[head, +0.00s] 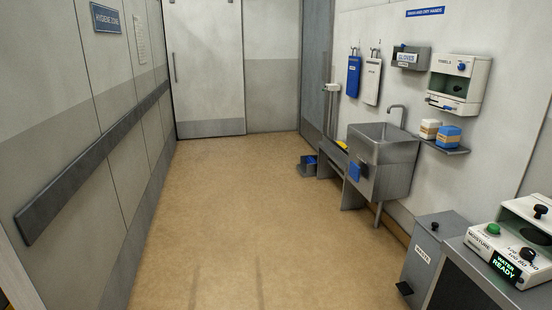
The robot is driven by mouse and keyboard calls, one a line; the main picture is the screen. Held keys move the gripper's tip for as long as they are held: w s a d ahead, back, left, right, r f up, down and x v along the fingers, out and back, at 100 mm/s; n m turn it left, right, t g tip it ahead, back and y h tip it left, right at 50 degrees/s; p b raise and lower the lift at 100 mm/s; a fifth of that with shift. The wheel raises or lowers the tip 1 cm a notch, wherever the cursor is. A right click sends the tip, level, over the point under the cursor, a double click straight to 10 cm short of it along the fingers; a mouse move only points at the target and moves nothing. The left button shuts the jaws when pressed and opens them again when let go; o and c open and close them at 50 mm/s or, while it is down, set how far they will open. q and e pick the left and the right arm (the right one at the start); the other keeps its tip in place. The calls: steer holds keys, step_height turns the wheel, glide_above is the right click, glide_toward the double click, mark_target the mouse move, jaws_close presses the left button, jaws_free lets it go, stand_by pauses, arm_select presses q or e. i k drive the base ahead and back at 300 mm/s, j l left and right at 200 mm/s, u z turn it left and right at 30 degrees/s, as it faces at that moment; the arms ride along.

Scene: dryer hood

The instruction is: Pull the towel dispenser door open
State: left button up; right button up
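The towel dispenser (459,84) is a white wall box on the right wall, labelled as towels at its upper front. Neither of my grippers shows in the head view, and no arm is in sight.
Below the dispenser, a shelf (445,147) holds two small boxes. A steel sink (382,150), a grey bin (428,246) and a counter with a moisture device (508,252) line the right side. The tan floor (240,215) is clear through the middle.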

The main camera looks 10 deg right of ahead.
mark_target(447, 64)
steer(key=i+z, duration=0.2)
steer(key=i, duration=0.3)
steer(key=i+z, duration=0.2)
steer(key=i, duration=0.3)
steer(key=i+j+z, duration=0.2)
steer(key=i, duration=0.3)
steer(key=i+j+z, duration=0.15)
steer(key=i, duration=0.35)
